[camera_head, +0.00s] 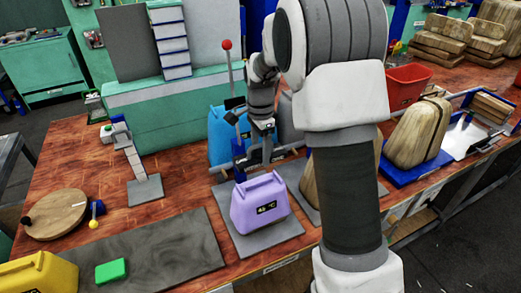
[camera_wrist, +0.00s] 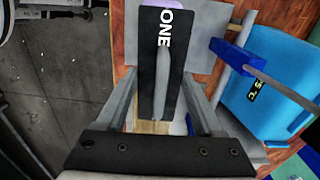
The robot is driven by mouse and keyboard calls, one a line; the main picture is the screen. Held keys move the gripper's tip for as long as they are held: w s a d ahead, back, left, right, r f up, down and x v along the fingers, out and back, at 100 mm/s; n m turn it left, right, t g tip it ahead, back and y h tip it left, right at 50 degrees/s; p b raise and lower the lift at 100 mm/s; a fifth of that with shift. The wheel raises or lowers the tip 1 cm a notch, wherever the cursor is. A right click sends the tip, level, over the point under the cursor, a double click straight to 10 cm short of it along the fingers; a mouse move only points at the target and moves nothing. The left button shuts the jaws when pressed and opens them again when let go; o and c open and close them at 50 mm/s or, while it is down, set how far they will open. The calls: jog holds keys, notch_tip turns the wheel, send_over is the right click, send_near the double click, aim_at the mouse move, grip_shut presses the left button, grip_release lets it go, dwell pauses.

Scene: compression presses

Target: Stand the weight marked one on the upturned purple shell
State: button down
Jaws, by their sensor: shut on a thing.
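The purple shell (camera_head: 260,205) sits on a grey plate (camera_head: 287,229) at the front of the bench, with a small display reading about 45 °C on its face. My gripper (camera_head: 262,128) is just behind and above it in the head view. In the wrist view, my gripper (camera_wrist: 162,80) is shut on the black weight marked ONE (camera_wrist: 150,60), with a pale handle bar along its middle. A sliver of purple shows at the weight's top edge there. The weight cannot be made out clearly in the head view, and the gap between weight and shell cannot be judged.
A blue shell (camera_head: 221,137) stands behind the purple one and also shows in the wrist view (camera_wrist: 275,75). A lever with a red knob (camera_head: 226,45) rises beside my arm. A tan shell (camera_head: 418,133) and a red bin (camera_head: 406,85) are right. A dark mat (camera_head: 165,250) lies left.

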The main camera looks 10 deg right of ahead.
jog(key=shift+p, duration=0.55)
jog(key=shift+f+p, duration=0.4)
jog(key=shift+f, duration=0.1)
jog(key=b, duration=0.5)
send_over(260, 182)
jog(key=shift+s+f, duration=0.1)
jog(key=shift+f, duration=3.4)
jog(key=shift+f+b, duration=0.35)
jog(key=shift+f, duration=0.35)
jog(key=shift+c, duration=1)
grip_release()
jog(key=shift+o, duration=1)
jog(key=shift+s+f, duration=0.15)
jog(key=shift+f, duration=0.05)
notch_tip(260, 182, up, 17)
jog(key=shift+r, duration=0.35)
